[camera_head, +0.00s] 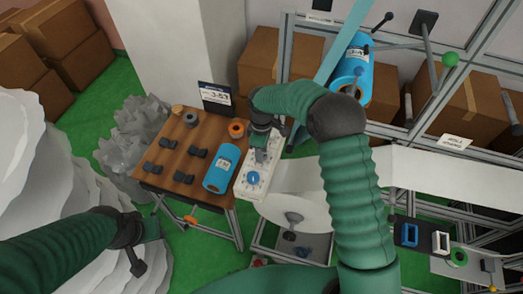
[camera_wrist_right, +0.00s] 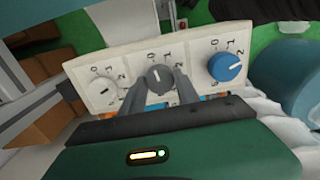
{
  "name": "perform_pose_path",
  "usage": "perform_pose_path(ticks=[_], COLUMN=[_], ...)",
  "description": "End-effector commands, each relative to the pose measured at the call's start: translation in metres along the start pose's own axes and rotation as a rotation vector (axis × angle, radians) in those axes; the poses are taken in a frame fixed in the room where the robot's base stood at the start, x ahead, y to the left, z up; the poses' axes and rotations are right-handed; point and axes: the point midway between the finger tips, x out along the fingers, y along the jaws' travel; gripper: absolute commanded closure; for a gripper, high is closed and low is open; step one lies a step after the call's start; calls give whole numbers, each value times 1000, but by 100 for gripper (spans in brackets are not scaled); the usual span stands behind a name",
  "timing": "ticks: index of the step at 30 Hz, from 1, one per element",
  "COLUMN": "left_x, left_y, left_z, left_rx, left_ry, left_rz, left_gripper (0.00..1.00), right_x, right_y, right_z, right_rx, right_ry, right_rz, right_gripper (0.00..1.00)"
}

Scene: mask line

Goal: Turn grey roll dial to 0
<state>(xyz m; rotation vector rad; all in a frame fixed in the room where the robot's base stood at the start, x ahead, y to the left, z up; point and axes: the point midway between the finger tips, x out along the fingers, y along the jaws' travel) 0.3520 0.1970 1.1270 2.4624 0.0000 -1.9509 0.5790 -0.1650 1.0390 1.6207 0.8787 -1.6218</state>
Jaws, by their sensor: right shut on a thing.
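A white panel (camera_head: 243,189) stands at the right end of the wooden table; it fills the middle of the right wrist view (camera_wrist_right: 130,57). It carries a white dial (camera_wrist_right: 104,90) on the left, the grey dial (camera_wrist_right: 159,76) in the middle and a blue dial (camera_wrist_right: 225,67) on the right, with numbers around them. My right gripper (camera_wrist_right: 160,84) is shut on the grey dial, its fingers on either side. The fingers partly cover the dial, and I cannot clearly read its pointer. My left gripper (camera_head: 138,262) hangs at the lower left, away from the panel; its jaws are unclear.
The wooden table (camera_head: 163,180) holds several black parts, an orange roll (camera_head: 237,129) and a blue roll (camera_head: 221,168) close beside the panel. A dark sign (camera_head: 214,98) stands at its back. White machine frames are on the right, and large white rolls at the left.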

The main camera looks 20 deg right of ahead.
Motion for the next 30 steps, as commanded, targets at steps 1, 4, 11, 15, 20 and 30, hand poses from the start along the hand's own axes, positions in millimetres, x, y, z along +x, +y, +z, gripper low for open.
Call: perform_pose_path(ticks=[1, 4, 11, 15, 20, 30], left_x=[0, 0, 0, 0, 4, 24], left_y=[0, 0, 0, 0, 0, 0], left_z=[0, 0, 0, 0, 1, 6], left_rx=[0, 0, 0, 0, 0, 0], left_ry=[0, 0, 0, 0, 0, 0], left_rz=[0, 0, 0, 0, 0, 0], left_gripper=[64, 64, 64, 64, 64, 64], right_x=[-2, -2, -1, -1, -12, -105], right_y=[3, 2, 1, 0, 1, 2], right_z=[-1, -1, 0, 0, 0, -2], right_rx=[0, 0, 1, 1, 1, 1], right_ry=[5, 5, 2, 2, 2, 6], right_rz=[8, 8, 4, 3, 5, 8], right_gripper=[100, 55, 41, 41, 41, 41])
